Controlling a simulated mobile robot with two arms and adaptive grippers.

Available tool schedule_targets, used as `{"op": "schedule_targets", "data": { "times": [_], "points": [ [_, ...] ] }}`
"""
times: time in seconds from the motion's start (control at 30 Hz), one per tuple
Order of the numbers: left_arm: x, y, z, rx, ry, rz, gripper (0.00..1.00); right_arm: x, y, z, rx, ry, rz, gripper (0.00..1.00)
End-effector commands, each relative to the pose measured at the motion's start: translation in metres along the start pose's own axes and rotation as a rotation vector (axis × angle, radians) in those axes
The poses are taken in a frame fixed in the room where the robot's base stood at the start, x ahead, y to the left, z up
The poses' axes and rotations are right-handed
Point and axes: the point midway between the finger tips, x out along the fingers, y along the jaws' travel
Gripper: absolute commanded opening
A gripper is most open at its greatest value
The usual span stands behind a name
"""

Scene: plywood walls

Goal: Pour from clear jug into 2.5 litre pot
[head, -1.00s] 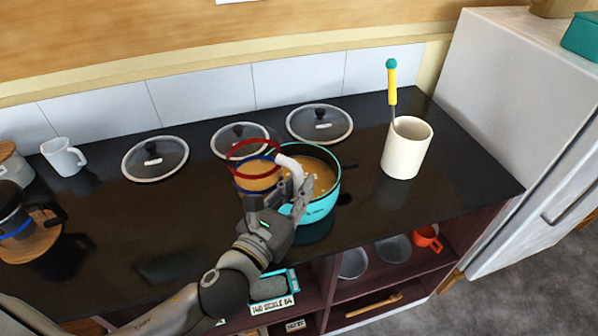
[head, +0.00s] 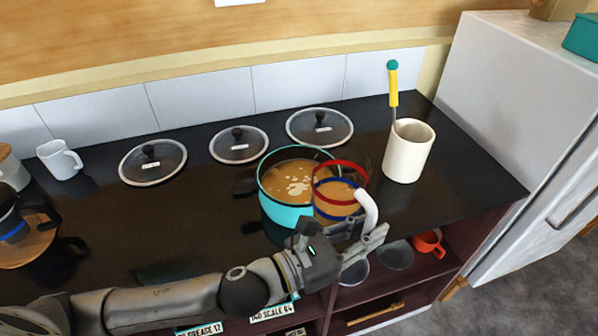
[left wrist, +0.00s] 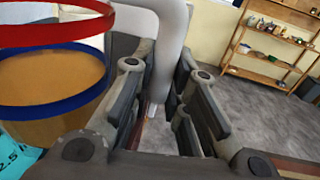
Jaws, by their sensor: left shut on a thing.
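The clear jug (head: 338,205) has a red rim, a blue band and a white handle, and holds brown liquid. It looks about upright, at the right side of the turquoise pot (head: 280,208), overlapping its right edge in the head view. The pot holds brown liquid with pale patches. My left gripper (head: 368,238) is shut on the jug's white handle. In the left wrist view the handle (left wrist: 172,45) runs between the fingers, with the jug (left wrist: 55,85) at the left. A turquoise corner marked 2.5 (left wrist: 15,158) shows below it. My right gripper is out of view.
Several glass lids (head: 153,162) lie along the back of the black counter. A cream crock (head: 408,155) with a yellow-handled utensil (head: 393,85) stands right of the jug. A white mug (head: 58,160) and a wooden board (head: 35,240) are at the left. Open shelves lie below the counter.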

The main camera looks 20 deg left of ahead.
Motion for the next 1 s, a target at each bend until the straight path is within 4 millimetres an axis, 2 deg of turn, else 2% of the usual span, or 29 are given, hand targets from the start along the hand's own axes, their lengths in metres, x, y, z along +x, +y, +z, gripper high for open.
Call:
{"op": "schedule_targets", "data": {
  "times": [0.37, 0.6, 1.0],
  "points": [
    [0.000, 0.003, 0.013, -0.066, -0.006, 0.002, 0.00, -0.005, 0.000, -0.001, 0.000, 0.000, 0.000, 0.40],
    [0.000, 0.008, 0.029, -0.184, -0.006, 0.002, 0.00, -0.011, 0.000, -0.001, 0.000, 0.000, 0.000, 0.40],
    [0.000, 0.022, 0.040, -0.384, -0.006, 0.001, 0.00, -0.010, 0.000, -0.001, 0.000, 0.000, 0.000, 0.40]
  ]
}}
